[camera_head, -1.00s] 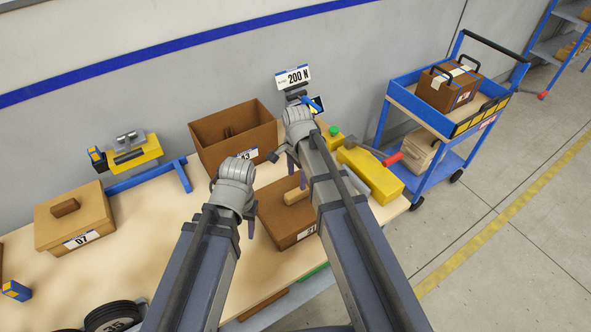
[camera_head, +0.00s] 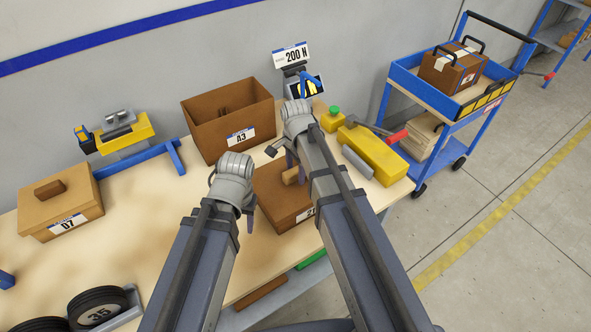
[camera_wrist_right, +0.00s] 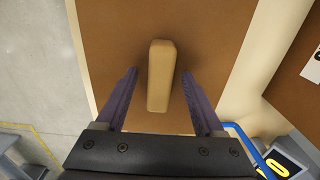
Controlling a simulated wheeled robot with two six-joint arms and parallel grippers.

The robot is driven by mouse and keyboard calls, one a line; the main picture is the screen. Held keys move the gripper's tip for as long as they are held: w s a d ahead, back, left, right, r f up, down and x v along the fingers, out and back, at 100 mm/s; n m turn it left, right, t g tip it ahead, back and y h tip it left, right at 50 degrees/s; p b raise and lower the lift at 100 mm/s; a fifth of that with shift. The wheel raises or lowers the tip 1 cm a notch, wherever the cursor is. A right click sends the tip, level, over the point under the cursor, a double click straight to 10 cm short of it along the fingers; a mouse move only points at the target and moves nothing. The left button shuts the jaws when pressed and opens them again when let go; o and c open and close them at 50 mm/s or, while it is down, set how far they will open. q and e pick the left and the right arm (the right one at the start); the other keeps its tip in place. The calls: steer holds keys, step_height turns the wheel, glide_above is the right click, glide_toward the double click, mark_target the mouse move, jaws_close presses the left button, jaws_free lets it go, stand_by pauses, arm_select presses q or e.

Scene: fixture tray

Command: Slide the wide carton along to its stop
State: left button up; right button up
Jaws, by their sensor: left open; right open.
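A wide brown carton (camera_head: 277,205) with a light wooden block (camera_head: 291,176) on its lid lies on the bench, partly covered by my arms. My right gripper (camera_head: 287,160) is open over it. In the right wrist view the open fingers of my right gripper (camera_wrist_right: 160,100) stand on either side of the block (camera_wrist_right: 161,75), with a gap on each side. My left gripper (camera_head: 247,210) is by the carton's left edge; its fingers are mostly hidden, and I cannot tell if they touch the carton. I cannot make out a stop for certain.
An open brown box (camera_head: 215,135) labelled A3 stands behind the carton. A lidded box (camera_head: 60,198) labelled 07 stands at left, near a blue bracket (camera_head: 147,167). A yellow block (camera_head: 373,154) lies at right. Black discs (camera_head: 97,308) lie at the front left. A blue cart (camera_head: 440,108) stands beyond.

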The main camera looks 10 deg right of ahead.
steer(key=shift+c, duration=0.2)
jaws_close()
stand_by(0.4)
steer(key=w+d, duration=0.5)
steer(key=d, duration=0.8)
steer(key=shift+w, duration=0.15)
stand_by(1.3)
steer(key=shift+d, duration=0.1)
stand_by(0.3)
